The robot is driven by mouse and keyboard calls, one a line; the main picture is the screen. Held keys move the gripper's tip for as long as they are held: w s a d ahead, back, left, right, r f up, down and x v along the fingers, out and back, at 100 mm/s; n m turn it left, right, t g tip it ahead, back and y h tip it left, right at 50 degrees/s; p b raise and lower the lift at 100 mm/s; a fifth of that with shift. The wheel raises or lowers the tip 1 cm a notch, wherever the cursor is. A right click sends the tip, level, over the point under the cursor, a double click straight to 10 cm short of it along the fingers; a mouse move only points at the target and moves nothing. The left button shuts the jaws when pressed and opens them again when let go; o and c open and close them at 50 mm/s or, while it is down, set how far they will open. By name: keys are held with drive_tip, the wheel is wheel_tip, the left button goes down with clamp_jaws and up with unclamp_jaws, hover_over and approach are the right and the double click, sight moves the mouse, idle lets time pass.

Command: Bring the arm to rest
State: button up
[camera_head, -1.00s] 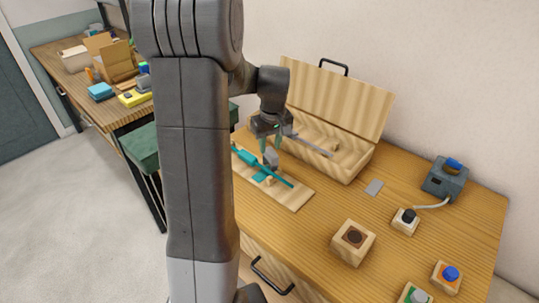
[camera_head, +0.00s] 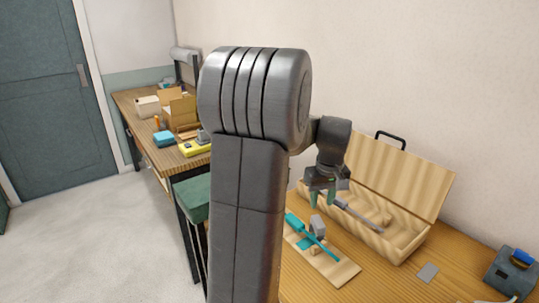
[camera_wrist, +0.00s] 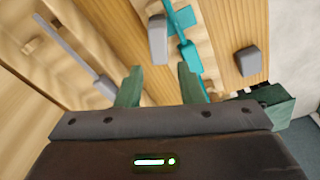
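A grey block (camera_head: 317,226) stands beside the teal tool and is apart from the fingers. My arm's upper links hide part of the table.
An open wooden case (camera_head: 408,242) with a raised lid holds a long grey tool (camera_head: 357,214). A grey device (camera_head: 510,272) stands at the right. A second table (camera_head: 130,97) with boxes is at the back left. A green stool (camera_head: 192,196) stands between them.

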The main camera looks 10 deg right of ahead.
sight(317, 220)
drive_tip(key=f, duration=0.3)
drive_tip(key=w+f, duration=0.1)
drive_tip(key=f, duration=0.7)
drive_tip(key=shift+w+f+p, duration=0.15)
drive_tip(key=shift+p, duration=0.2)
drive_tip(key=shift+r, duration=1.95)
